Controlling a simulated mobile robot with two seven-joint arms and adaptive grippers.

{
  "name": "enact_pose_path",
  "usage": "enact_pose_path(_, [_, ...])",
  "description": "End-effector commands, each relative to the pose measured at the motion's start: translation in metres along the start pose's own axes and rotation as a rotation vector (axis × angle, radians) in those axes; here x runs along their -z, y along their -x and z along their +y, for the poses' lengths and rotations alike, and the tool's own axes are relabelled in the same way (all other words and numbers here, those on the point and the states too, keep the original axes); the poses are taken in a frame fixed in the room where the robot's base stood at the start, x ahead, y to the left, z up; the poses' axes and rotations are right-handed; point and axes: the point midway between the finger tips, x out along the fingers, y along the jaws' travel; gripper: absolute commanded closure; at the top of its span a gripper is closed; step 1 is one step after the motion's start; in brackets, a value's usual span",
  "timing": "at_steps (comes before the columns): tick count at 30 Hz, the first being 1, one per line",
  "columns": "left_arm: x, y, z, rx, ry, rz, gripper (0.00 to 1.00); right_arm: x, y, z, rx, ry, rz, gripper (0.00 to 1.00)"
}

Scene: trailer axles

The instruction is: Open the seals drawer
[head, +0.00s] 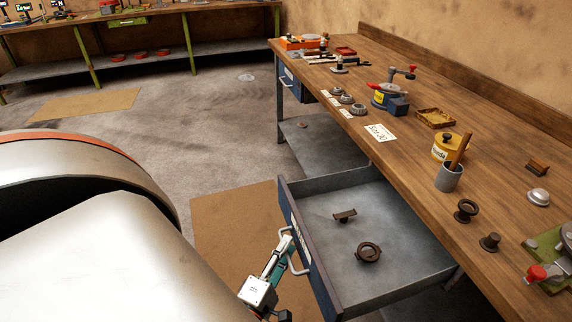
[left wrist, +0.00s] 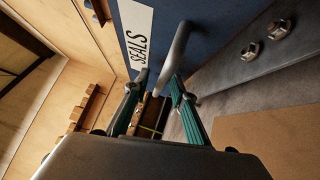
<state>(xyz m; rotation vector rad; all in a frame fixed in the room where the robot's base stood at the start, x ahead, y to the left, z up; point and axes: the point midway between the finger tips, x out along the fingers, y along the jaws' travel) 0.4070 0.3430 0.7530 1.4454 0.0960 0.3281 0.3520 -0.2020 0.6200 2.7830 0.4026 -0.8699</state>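The seals drawer (head: 385,218) is pulled far out from under the wooden workbench. Its grey inside is in plain sight. In the left wrist view its blue front (left wrist: 163,14) bears a white SEALS label (left wrist: 137,33). A pale curved drawer handle (head: 294,262) is fixed to the front; it also shows in the left wrist view (left wrist: 176,50). My left gripper (head: 286,243) is at the handle, with a finger on each side of it in the wrist view (left wrist: 160,84). Whether the fingers press on the handle is unclear. My right gripper is not in view.
A dark ring part (head: 368,252) and a small dark T-shaped part (head: 345,215) lie in the drawer. The workbench (head: 420,160) carries a yellow tin (head: 446,148), a grey cup (head: 448,178) and several tools. Open floor with a tan mat (head: 225,225) lies left of the drawer.

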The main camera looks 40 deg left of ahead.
Motion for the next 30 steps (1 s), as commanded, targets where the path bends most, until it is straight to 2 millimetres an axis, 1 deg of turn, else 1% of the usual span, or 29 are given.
enact_pose_path(5, [0.0,0.0,0.0,0.0,0.0,0.001,0.75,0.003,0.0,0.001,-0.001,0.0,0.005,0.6])
enact_pose_path(7, [0.0,0.0,0.0,0.0,0.0,0.001,0.75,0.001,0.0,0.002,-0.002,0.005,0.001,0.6])
enact_pose_path(11, [0.0,0.008,-0.001,0.002,-0.001,0.0,0.75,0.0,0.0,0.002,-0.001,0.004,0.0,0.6])
enact_pose_path(14, [0.0,0.023,-0.001,0.003,0.0,0.001,0.75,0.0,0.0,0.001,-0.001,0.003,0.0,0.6])
enact_pose_path(24, [0.0,0.09,-0.001,0.003,0.0,0.001,0.75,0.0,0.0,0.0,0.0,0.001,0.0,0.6])
enact_pose_path(27, [0.0,0.104,-0.001,0.003,-0.001,0.001,0.75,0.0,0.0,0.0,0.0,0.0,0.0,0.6])
enact_pose_path(30, [0.0,0.114,-0.001,0.002,-0.001,0.001,0.75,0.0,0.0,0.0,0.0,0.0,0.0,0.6])
